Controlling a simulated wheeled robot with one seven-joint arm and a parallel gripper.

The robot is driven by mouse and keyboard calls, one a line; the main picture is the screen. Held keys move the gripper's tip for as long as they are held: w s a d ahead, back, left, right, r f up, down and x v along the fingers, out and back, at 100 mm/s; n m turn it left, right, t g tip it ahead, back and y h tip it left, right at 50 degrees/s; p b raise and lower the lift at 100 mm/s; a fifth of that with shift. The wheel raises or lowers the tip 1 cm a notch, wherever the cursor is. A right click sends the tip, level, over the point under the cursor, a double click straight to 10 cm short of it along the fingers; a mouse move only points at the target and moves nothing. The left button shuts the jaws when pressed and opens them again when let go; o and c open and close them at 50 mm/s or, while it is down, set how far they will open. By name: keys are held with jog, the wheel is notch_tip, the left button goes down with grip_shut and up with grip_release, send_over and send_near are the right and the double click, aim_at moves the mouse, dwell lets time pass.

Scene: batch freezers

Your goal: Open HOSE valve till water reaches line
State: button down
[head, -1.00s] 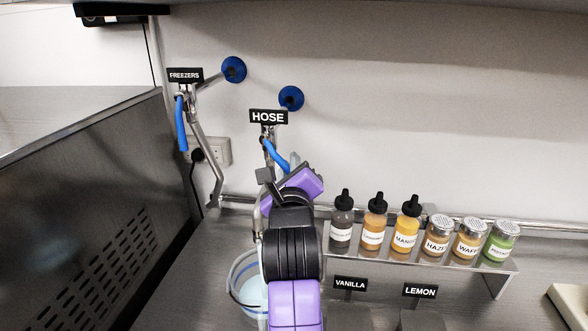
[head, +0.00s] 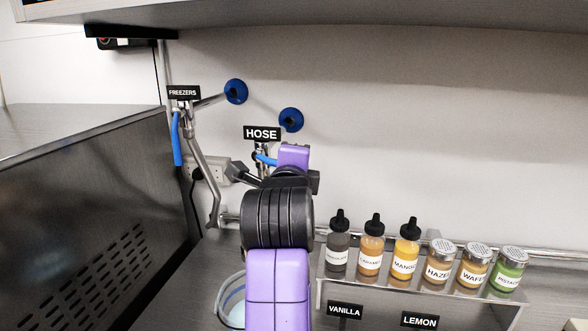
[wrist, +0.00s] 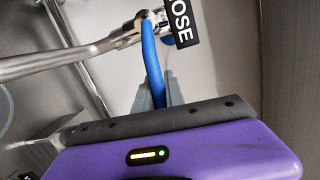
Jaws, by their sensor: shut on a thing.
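The HOSE sign (head: 262,133) hangs on the wall pipe, with the blue HOSE valve lever (head: 265,159) just below it. In the wrist view the lever (wrist: 151,62) runs from the metal pipe down between my fingers. My gripper (wrist: 163,96) is shut on the lever's free end. In the head view my arm hides most of the lever and the fingers. The bucket (head: 222,299) stands below, partly behind my arm, with pale blue water in it. I cannot make out its fill line or the outflow.
A shelf (head: 420,288) with several labelled bottles and shakers stands right of my arm. A pipe runs along the wall.

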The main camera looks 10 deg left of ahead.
jog(key=shift+r+n, duration=0.35)
jog(key=shift+n, duration=0.15)
jog(key=c, duration=1.7)
grip_release()
jog(key=shift+s+d+r+b, duration=0.1)
jog(key=shift+s+r+b, duration=0.2)
jog(key=shift+s, duration=1)
jog(key=shift+s+d+r+b, duration=0.15)
jog(key=shift+s+b, duration=0.25)
jog(key=shift+s, duration=0.85)
jog(key=shift+s+d+r+b, duration=0.15)
jog(key=shift+s+b, duration=0.2)
jog(key=shift+s, duration=0.95)
